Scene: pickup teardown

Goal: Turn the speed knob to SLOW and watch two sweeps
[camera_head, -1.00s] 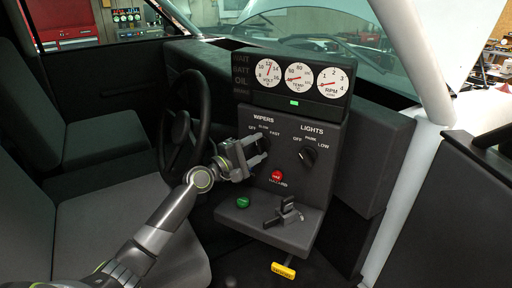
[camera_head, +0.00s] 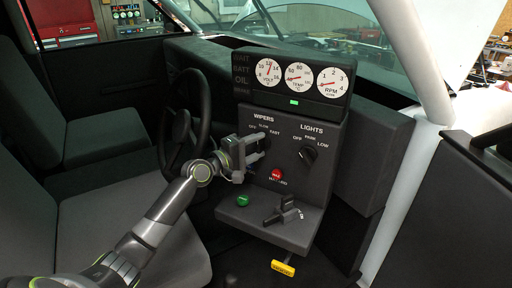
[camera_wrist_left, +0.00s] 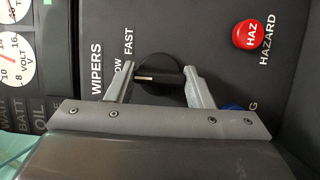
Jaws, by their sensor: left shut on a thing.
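The black speed knob (camera_wrist_left: 160,72) under the WIPERS label sits between the two fingers of my left gripper (camera_wrist_left: 159,70) in the wrist view. Its white pointer line faces the partly covered SLOW label (camera_wrist_left: 117,72); FAST is beside it. In the head view my left gripper (camera_head: 260,150) is shut on the knob and its fingers hide most of it. The control panel (camera_head: 318,185) carries OFF, SLOW and FAST marks around the knob. The windshield (camera_head: 345,45) lies behind the gauges. My right gripper is in neither view.
The LIGHTS knob (camera_head: 307,154) is right of the gripper, with the red HAZARD button (camera_head: 277,174) below. A green button (camera_head: 243,200) and a key switch (camera_head: 284,211) are on the lower ledge. The steering wheel (camera_head: 204,110) is close on the left.

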